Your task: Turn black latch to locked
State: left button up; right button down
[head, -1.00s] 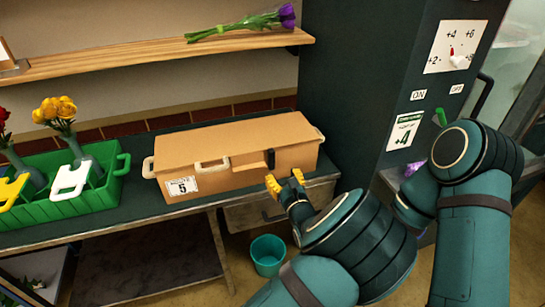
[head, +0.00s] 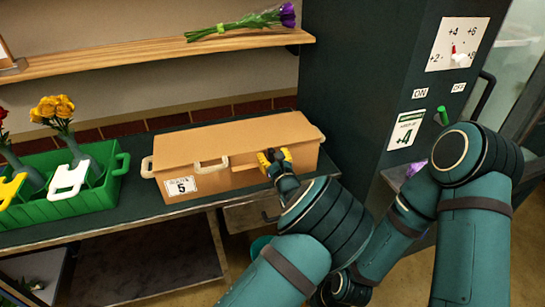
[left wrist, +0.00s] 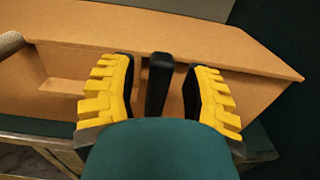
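The black latch (left wrist: 159,82) is on the front of the tan box (head: 215,150); in the left wrist view it stands nearly upright. My left gripper (head: 274,158) is at the latch, its yellow fingers open on either side of it. In the left wrist view (left wrist: 160,92) a gap shows between the latch and each finger. In the head view the gripper mostly hides the latch. My right gripper is not in view; only parts of the right arm show.
The box stands on a dark bench (head: 130,215) with a label marked 5 and pale handles. A green crate (head: 75,205) with flower vases is left of it. A shelf (head: 130,58) with purple flowers runs above. A dark cabinet (head: 350,80) stands right.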

pick_arm(q)
grip_shut()
jog(key=n+b, duration=0.2)
jog(key=n, duration=0.1)
jog(key=shift+s+a+f+n, duration=0.1)
jog(key=shift+a+f+n, duration=0.1)
jog(key=shift+a+n, duration=0.15)
jog(key=shift+r+n+b, duration=0.1)
jog(key=shift+n+b, duration=0.25)
jog(key=shift+b, duration=0.05)
jog(key=shift+o, duration=1.3)
grip_release()
